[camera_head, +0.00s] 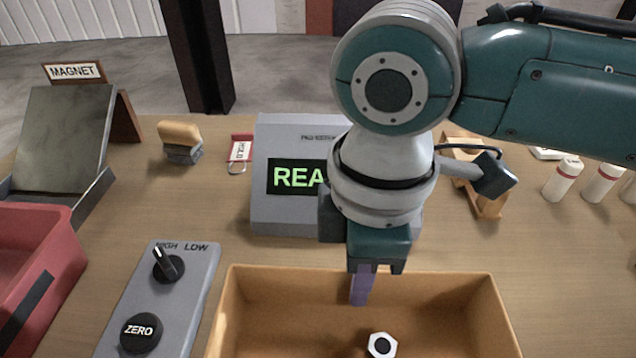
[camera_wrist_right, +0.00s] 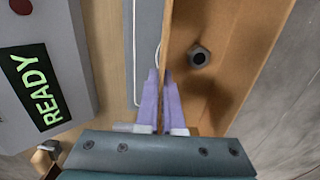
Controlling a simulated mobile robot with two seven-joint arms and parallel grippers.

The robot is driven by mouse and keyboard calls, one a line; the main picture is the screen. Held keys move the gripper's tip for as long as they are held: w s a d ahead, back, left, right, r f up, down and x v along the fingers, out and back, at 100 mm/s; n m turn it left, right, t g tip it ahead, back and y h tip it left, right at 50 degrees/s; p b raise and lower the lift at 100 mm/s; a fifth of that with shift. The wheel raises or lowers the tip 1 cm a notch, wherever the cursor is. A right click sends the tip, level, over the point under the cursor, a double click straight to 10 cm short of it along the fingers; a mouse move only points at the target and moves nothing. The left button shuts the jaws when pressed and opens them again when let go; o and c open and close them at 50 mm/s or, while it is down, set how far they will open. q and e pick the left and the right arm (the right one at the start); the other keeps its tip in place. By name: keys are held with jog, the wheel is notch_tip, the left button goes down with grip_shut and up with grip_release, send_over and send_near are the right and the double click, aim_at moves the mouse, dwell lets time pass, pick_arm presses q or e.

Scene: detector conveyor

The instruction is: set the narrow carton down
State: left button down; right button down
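An open, long tan box (camera_head: 480,312), which I take to be the narrow carton, is at the front middle of the head view, its near side cut off. A hex nut (camera_head: 381,345) lies inside it. My right gripper (camera_head: 360,290) points down at its far wall, one purple finger inside. In the right wrist view the box (camera_wrist_right: 245,50) is on the right, and the closely spaced fingers (camera_wrist_right: 162,85) stand on either side of the wall, shut on it. I cannot tell whether its base touches the table. My left gripper is not in view.
A grey detector reading READY (camera_head: 285,177) stands just behind the box. A grey control panel (camera_head: 180,290) with a knob and ZERO button is at left, beside a red bin (camera_head: 60,235). White bottles (camera_head: 562,180) stand at right. Bare wooden table (camera_head: 540,260) shows right of the box.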

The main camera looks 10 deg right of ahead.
aim_at(360, 334)
jog(key=shift+f+b, duration=0.4)
jog(key=shift+f, duration=1.85)
jog(key=shift+f, duration=0.2)
jog(key=c, duration=1.1)
grip_release()
jog(key=shift+o, duration=0.2)
jog(key=shift+r, duration=0.1)
